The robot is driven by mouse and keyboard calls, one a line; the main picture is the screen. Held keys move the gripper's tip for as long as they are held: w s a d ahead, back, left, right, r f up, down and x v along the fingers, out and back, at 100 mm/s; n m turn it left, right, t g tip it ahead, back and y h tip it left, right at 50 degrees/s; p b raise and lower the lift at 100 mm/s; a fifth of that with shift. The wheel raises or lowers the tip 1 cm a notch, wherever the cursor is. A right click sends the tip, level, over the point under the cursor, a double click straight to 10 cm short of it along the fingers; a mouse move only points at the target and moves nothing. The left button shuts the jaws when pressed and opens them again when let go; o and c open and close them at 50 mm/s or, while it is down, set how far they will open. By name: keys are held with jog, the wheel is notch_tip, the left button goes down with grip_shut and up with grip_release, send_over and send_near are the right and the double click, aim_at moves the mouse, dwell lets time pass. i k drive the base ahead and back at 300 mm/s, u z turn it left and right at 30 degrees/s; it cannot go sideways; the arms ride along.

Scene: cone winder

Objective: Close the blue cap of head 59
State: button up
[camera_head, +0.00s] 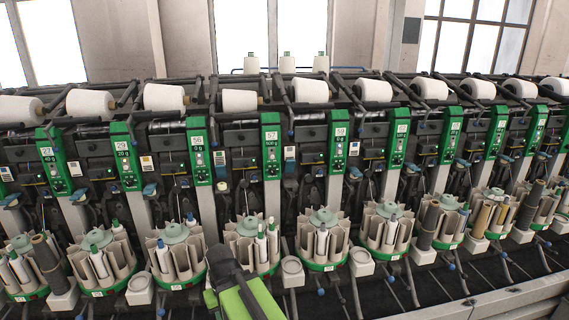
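A row of winder heads has green label panels whose small numbers are hard to read. One reads like 57 (270,145). My gripper (222,262), black on a bright green and black arm, is at the bottom centre-left, in front of the bobbin magazines and well below and left of that cap. Its fingers cannot be made out.
Round bobbin magazines (322,238) with green rims stand in front of the heads, with white cups (292,271) between them. White yarn cones (310,90) lie along the top. A metal rail (500,300) crosses the bottom right. The dark strip below the magazines has thin rods.

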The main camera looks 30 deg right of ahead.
aim_at(290, 165)
jog(key=u, duration=0.15)
jog(key=i, duration=0.9)
jog(key=u, duration=0.25)
